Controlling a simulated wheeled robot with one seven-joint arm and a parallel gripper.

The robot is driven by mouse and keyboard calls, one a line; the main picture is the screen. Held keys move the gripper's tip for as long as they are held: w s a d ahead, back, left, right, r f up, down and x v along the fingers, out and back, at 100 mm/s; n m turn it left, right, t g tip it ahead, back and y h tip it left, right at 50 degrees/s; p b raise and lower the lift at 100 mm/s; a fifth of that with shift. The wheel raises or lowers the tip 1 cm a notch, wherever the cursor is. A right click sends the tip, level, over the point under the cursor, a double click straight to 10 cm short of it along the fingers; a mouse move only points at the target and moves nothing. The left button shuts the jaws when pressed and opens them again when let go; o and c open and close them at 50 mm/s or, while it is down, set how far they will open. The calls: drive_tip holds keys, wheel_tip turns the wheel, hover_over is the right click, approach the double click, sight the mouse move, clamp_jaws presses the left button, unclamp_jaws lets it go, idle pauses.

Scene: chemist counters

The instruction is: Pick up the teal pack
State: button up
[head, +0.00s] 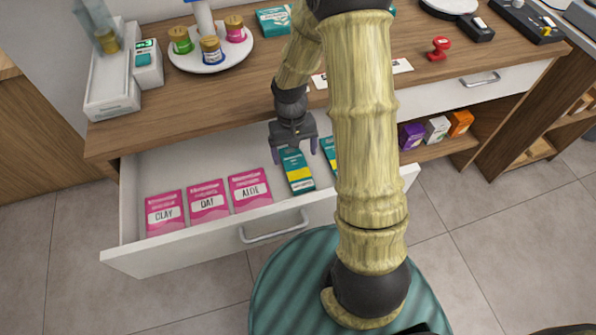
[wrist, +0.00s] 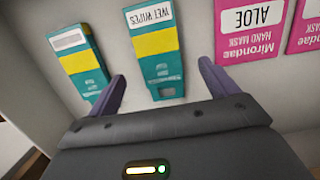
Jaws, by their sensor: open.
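A teal pack with a yellow band (head: 297,172) lies in the open drawer, right of the pink ALOE pack. In the wrist view, this teal pack (wrist: 158,68) reads WET WIPES. A second teal and yellow pack (head: 328,150) lies to its right, partly hidden by my arm; it also shows in the wrist view (wrist: 85,62). My gripper (head: 294,153) is open and empty over the drawer, at the first pack's far end. In the wrist view its fingers (wrist: 161,74) appear on either side of that pack's end. Their height above it is unclear.
Pink packs (head: 208,201) lie in the left of the drawer (head: 140,262). The wooden counter edge (head: 200,137) overhangs the drawer's back. A teal box (head: 273,21) and a round stand with jars (head: 211,60) are on the counter. Small boxes (head: 437,129) sit on a shelf at right.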

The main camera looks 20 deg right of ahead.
sight(296, 166)
drive_tip(key=f, duration=0.2)
drive_tip(key=f+b, duration=0.1)
drive_tip(key=f, duration=0.2)
drive_tip(key=shift+s+d+f, duration=0.1)
drive_tip(key=shift+s, duration=0.1)
idle(0.3)
drive_tip(key=c, duration=1.1)
